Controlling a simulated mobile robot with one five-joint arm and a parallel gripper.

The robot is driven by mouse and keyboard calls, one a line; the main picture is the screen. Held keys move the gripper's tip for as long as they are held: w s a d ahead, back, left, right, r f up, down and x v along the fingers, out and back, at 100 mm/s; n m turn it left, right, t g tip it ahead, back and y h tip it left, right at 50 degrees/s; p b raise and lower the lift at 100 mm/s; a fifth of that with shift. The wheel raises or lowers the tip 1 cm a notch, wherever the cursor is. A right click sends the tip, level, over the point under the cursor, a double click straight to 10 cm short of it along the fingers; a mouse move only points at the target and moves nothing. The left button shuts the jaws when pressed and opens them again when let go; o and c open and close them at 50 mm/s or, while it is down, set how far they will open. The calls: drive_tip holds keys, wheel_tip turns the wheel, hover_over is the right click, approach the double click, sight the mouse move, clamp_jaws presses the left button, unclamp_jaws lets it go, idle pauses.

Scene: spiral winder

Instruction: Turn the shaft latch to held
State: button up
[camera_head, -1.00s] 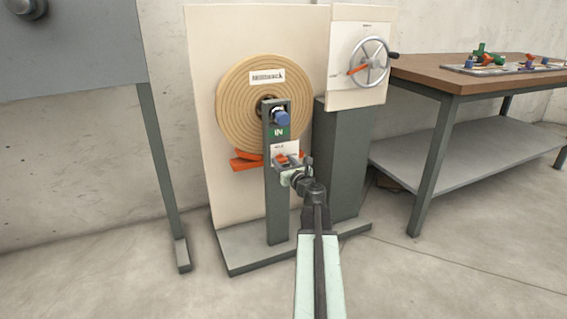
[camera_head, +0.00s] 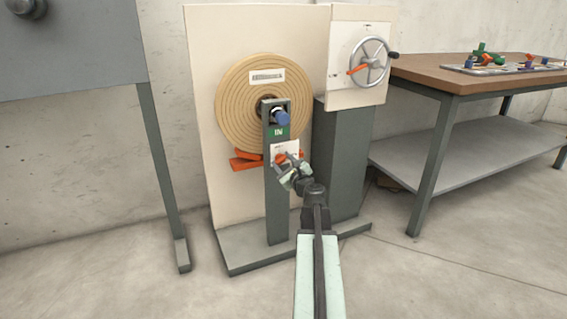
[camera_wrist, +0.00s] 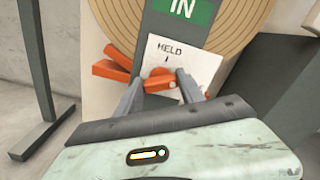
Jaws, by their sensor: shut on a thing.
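The shaft latch is a small orange handle (camera_head: 281,158) on a white plate (camera_head: 292,150) low on the grey post (camera_head: 276,205). In the wrist view the plate reads HELD with a short mark under it, and the orange latch (camera_wrist: 160,82) lies just below that mark. My gripper (camera_head: 288,172) is shut on the latch, with one finger on each side of it in the wrist view (camera_wrist: 160,90). The fingers hide part of the latch, so its exact angle is hard to tell.
A tan roll (camera_head: 240,118) hangs behind the post. Above the latch are a green IN sign (camera_head: 278,132) and a blue knob (camera_head: 282,116). Orange blocks (camera_head: 245,162) sit left of the post. A handwheel (camera_head: 369,62) and a workbench (camera_head: 470,75) stand to the right.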

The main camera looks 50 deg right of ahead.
drive_tip(key=n, duration=0.6)
drive_tip(key=shift+a+f+n, duration=0.1)
drive_tip(key=shift+n, duration=0.2)
drive_tip(key=n, duration=0.5)
drive_tip(key=shift+f+n, duration=0.1)
drive_tip(key=shift+n, duration=0.3)
drive_tip(key=o, duration=1.4)
drive_tip(key=shift+c, duration=0.2)
drive_tip(key=v, duration=0.8)
